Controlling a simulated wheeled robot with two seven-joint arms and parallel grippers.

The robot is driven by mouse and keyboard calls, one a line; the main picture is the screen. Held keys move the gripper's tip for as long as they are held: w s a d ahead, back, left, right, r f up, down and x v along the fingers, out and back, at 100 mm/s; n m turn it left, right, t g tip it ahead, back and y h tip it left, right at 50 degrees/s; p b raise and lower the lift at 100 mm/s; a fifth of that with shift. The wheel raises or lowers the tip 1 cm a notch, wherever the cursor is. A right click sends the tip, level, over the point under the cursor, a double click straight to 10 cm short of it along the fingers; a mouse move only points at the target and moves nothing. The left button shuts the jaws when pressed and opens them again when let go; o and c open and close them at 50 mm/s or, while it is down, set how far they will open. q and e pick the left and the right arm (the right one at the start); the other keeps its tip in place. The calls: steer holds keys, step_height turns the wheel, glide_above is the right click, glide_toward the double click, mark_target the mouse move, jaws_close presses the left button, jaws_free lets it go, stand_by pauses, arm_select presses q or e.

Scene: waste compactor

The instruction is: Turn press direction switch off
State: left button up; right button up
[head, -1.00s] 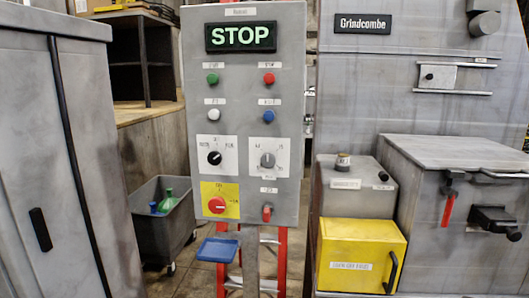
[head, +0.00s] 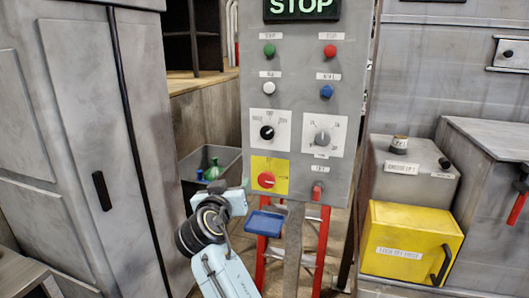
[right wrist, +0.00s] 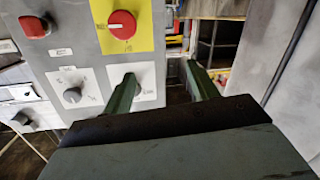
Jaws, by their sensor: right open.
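The grey control panel (head: 300,95) stands in the middle of the head view. A black rotary knob (head: 267,132) on a white plate is at its left; its labels are too small to read surely. A grey knob (head: 322,137) sits to its right, and a red knob (head: 266,180) on a yellow plate below it. My right gripper (head: 244,187) is open beside the panel's lower left edge. In the right wrist view, its two green fingers (right wrist: 163,85) are apart; one partly hides the white plate (right wrist: 148,78) and the black knob. My left gripper is out of view.
A blue tray (head: 264,223) juts out below the panel. A grey bin (head: 222,160) stands behind my right gripper. A grey cabinet (head: 75,130) is at left. A yellow box (head: 411,243) is at right.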

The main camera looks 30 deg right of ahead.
mark_target(266, 132)
steer(key=s+d+r+m+g+h, duration=0.1)
steer(key=s+r+m+h, duration=0.1)
steer(key=r, duration=0.3)
steer(key=s+d+r+m+h, duration=0.1)
steer(key=s+d+r+m, duration=0.1)
steer(key=r, duration=0.3)
steer(key=p+x, duration=0.2)
steer(key=x, duration=1.1)
steer(key=shift+w+f, duration=0.15)
steer(key=shift+w, duration=0.05)
steer(key=c, duration=1)
